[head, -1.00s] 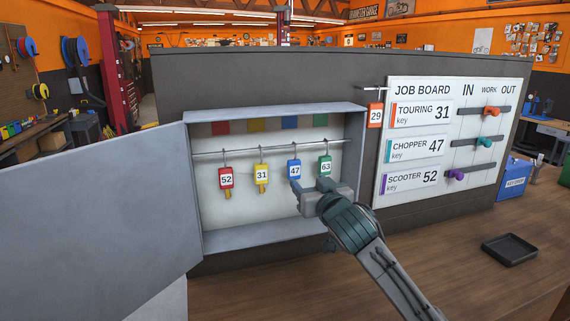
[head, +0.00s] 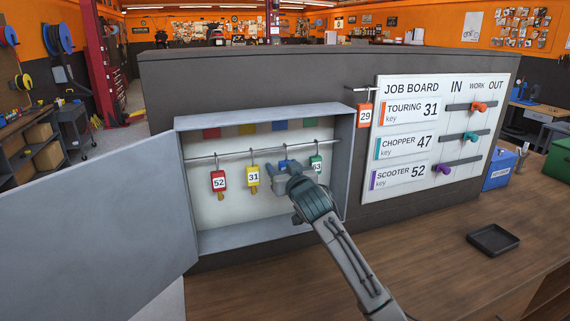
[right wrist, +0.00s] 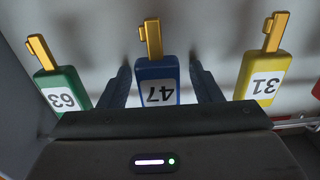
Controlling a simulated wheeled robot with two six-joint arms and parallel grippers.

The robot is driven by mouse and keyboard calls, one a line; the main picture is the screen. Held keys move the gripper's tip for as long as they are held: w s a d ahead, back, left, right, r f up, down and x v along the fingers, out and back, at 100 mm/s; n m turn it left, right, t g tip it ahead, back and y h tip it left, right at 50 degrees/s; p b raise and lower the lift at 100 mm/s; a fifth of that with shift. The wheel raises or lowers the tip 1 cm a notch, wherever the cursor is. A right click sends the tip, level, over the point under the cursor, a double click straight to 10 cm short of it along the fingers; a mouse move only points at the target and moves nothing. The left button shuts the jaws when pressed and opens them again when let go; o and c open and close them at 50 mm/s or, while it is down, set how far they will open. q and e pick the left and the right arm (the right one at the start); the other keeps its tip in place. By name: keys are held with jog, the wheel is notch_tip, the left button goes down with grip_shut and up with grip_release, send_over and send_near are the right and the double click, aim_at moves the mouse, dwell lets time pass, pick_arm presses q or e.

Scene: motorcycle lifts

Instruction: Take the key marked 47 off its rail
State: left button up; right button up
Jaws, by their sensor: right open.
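The blue key tag marked 47 (right wrist: 157,85) hangs upside down in the right wrist view, between the two fingers of my right gripper (right wrist: 160,85). The fingers stand apart on either side of it, with a visible gap. In the head view my right gripper (head: 287,172) is in front of the key rail (head: 232,154) and hides most of the blue tag; a bit of blue (head: 283,164) shows above it. The rail runs across the open grey key cabinet (head: 190,215). My left gripper is not in view.
The red 52 tag (head: 218,181) and yellow 31 tag (head: 253,176) hang left of my gripper, the green 63 tag (head: 316,164) close on its right. An orange 29 tag (head: 364,116) hangs outside, beside the job board (head: 405,165). The cabinet door (head: 95,220) stands open at left.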

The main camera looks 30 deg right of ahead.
jog(key=shift+w+d+f, duration=0.1)
jog(key=shift+w, duration=0.1)
jog(key=c, duration=1)
jog(key=b+v, duration=0.2)
jog(key=v, duration=0.4)
jog(key=r+b+v, duration=0.1)
jog(key=b+v, duration=0.2)
jog(key=v, duration=0.3)
jog(key=b+v, duration=0.2)
jog(key=v, duration=0.4)
jog(key=shift+r, duration=0.25)
jog(key=shift+r, duration=0.3)
jog(key=shift+d+f, duration=0.1)
